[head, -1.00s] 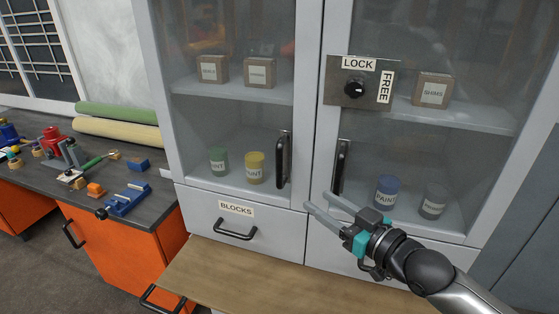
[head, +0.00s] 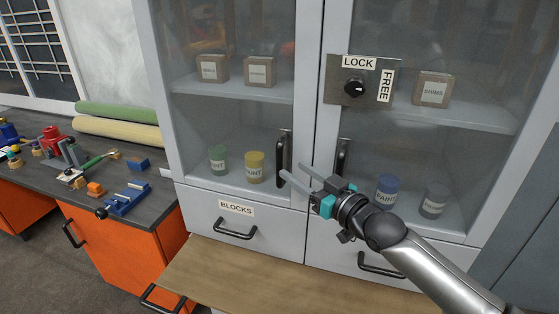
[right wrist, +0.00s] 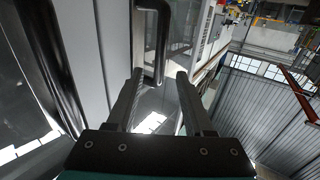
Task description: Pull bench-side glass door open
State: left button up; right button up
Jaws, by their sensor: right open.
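The bench-side glass door (head: 225,120) is the left door of a grey cabinet and looks shut. Its black vertical bar handle (head: 284,150) stands near the middle seam. My right gripper (head: 291,170) is open and empty in front of the lower part of this handle, with one fingertip overlapping it in the head view. In the right wrist view the handle (right wrist: 164,35) hangs down between and ahead of the two open fingers (right wrist: 160,75). I cannot tell whether they touch it. My left gripper is not in view.
The right door's handle (head: 342,158) is close beside my right gripper. A lock plate (head: 345,90) with a knob sits on the right door. A BLOCKS drawer (head: 205,212) and a wooden top (head: 250,280) lie below. A cluttered workbench (head: 160,190) stands at left.

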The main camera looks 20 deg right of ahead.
aim_at(282, 162)
jog(key=shift+x, duration=3.45)
jog(key=shift+c, duration=0.4)
grip_shut()
